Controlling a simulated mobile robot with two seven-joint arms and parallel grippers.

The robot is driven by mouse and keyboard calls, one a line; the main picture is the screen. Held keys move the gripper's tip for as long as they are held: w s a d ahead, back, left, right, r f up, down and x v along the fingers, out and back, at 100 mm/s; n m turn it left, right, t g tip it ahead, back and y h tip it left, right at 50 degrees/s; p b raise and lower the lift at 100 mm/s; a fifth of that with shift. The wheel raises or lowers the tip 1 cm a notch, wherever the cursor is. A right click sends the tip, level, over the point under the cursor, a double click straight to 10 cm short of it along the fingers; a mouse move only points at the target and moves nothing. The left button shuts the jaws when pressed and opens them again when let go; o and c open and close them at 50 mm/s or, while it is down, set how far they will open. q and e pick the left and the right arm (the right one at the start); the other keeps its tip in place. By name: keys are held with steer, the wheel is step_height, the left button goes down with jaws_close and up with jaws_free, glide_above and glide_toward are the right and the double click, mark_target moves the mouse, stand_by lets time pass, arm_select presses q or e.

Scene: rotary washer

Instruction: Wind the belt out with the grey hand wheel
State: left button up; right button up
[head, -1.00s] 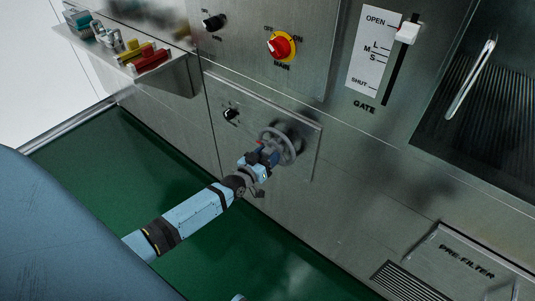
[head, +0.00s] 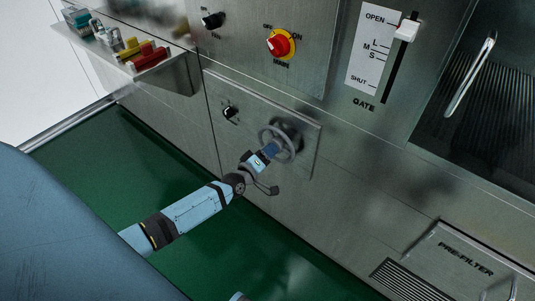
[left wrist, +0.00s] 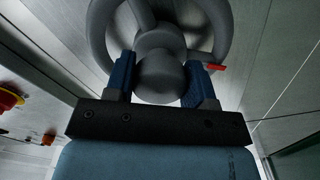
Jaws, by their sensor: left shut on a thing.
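The grey hand wheel (head: 284,140) stands out from a square steel plate on the machine front. My left gripper (head: 270,149) is at the wheel's front, on its lower left side in the head view. In the left wrist view, the blue fingers of my left gripper (left wrist: 160,80) are on both sides of a round grey knob (left wrist: 160,72) on the hand wheel, shut on it. The wheel rim (left wrist: 101,35) curves behind the fingers. A small red mark (left wrist: 217,67) shows beside the right finger. I cannot make out a belt. My right gripper is not in view.
A small black knob (head: 230,112) sits left of the wheel. Above are a red-and-yellow main switch (head: 281,44) and the gate slider (head: 407,31). A shelf (head: 178,75) with coloured items juts out upper left. The green floor (head: 90,160) is clear.

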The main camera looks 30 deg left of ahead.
arm_select(q)
steer(key=shift+n, duration=0.7)
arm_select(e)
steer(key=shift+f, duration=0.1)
arm_select(q)
steer(key=shift+n, duration=0.3)
steer(key=o, duration=1.3)
steer(key=shift+c, duration=0.2)
steer(key=s+a+p, duration=0.1)
steer(key=s, duration=1.2)
steer(key=shift+s, duration=0.4)
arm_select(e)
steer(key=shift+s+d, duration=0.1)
